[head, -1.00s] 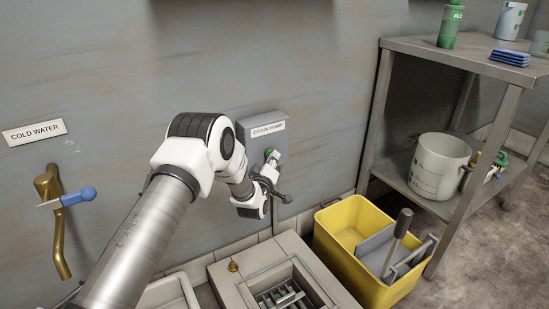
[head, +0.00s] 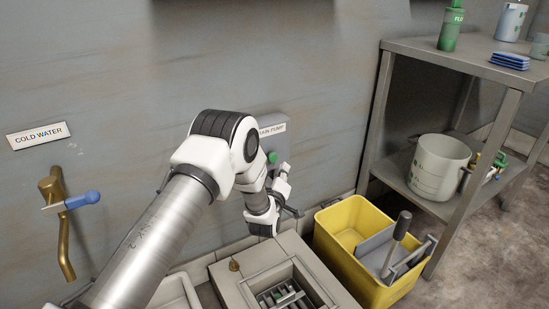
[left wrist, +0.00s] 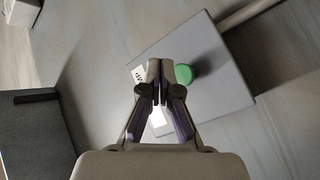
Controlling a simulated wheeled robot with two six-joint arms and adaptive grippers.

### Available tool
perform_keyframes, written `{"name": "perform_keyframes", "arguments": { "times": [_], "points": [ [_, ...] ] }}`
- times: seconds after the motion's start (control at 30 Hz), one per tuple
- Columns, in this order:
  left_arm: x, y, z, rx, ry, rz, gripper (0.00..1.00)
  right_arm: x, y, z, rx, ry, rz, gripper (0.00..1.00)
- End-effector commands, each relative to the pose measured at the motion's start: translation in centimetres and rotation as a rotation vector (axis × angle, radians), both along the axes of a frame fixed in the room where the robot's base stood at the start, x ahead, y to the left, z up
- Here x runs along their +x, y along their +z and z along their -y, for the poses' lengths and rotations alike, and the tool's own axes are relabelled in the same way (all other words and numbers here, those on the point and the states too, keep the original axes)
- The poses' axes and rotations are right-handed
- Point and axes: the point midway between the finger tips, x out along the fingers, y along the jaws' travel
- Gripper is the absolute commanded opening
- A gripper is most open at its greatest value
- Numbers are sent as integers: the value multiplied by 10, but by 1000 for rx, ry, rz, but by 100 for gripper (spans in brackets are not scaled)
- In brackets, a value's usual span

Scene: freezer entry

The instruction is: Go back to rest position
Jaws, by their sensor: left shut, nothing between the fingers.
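My left arm comes in from the lower left of the head view. Its small left gripper (head: 285,169) is in front of the grey drain pump box (head: 283,147) on the wall, to the right of the green button (head: 272,158). In the left wrist view the left gripper (left wrist: 160,68) is shut and empty, its fingertips together. The green button (left wrist: 184,73) shows beside the tips, with the grey box (left wrist: 215,95) behind them. They look apart, but the exact gap is unclear. My right gripper is not in view.
A brass cold water tap (head: 59,220) with a blue lever is on the wall at left. A floor drain basin (head: 325,283) lies below the box. A yellow mop bucket (head: 349,263) and a metal shelf (head: 457,200) with a pail (head: 438,166) stand to the right.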

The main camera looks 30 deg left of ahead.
Motion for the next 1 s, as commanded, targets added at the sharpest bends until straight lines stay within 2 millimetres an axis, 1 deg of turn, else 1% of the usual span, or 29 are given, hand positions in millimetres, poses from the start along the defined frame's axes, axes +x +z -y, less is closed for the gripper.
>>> {"name": "perform_keyframes", "arguments": {
  "times": [0.4,0.47,0.53,0.57,0.67,0.7,0.77,0.8,0.87,0.9,0.97,1.0],
  "points": [
    [0,-2,0,0,-1,-2,0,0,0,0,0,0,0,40],
    [-2,-9,1,0,-3,-13,0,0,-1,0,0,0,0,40],
    [-9,-27,8,2,-13,-47,0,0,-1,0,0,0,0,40],
    [-16,-38,11,1,-19,-75,0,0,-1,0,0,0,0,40],
    [-52,-89,26,-3,-48,-223,0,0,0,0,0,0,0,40],
    [-72,-112,33,1,-63,-307,0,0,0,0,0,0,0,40],
    [-105,-145,43,22,-91,-443,0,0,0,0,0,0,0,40],
    [-130,-166,49,41,-112,-538,0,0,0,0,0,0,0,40],
    [-168,-193,57,74,-150,-681,0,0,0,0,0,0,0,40],
    [-196,-209,63,99,-180,-777,0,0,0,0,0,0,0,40],
    [-238,-228,70,139,-231,-918,0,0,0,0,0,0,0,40],
    [-266,-238,74,167,-268,-1008,0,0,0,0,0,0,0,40]
  ]
}}
